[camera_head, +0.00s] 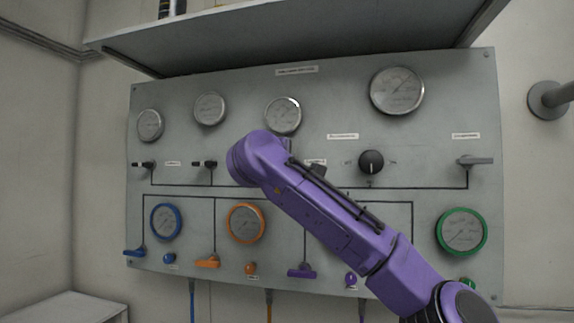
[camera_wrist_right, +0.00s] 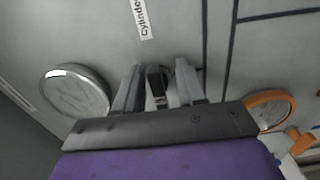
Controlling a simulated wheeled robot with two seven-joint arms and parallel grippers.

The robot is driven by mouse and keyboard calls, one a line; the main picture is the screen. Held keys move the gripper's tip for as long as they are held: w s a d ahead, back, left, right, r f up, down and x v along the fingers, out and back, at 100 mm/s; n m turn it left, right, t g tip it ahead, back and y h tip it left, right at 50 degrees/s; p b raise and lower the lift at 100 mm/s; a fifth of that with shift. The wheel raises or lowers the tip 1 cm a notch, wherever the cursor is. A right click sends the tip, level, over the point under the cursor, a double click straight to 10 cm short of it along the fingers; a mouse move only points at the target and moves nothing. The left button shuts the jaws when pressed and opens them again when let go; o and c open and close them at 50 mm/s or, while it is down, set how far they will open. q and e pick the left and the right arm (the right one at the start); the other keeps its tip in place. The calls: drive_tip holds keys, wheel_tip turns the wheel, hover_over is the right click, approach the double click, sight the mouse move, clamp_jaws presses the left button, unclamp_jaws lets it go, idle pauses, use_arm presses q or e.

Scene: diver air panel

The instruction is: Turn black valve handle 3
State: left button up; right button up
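Black valve handle 3 is hidden behind my right arm in the head view. In the right wrist view a black handle (camera_wrist_right: 157,86) sits between the two grey fingers of my right gripper (camera_wrist_right: 159,88). The fingers stand apart, one on each side of it, and I cannot tell whether they touch it. In the head view the purple right arm crosses the panel (camera_head: 400,140) and hides the gripper. Two other black handles (camera_head: 147,165) (camera_head: 208,164) show to the left, both lying sideways. My left gripper is in neither view.
Silver gauges (camera_head: 283,116) sit above the handle row, and an orange gauge (camera_head: 247,222) sits below. A black round knob (camera_head: 371,163) and a grey lever (camera_head: 475,160) are to the right. A shelf (camera_head: 290,38) juts out above the panel. Coloured handles line the lower edge.

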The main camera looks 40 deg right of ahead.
drive_tip(key=shift+s, duration=0.1)
drive_tip(key=b+v, duration=0.3)
drive_tip(key=v, duration=0.7)
drive_tip(key=shift+a, duration=0.2)
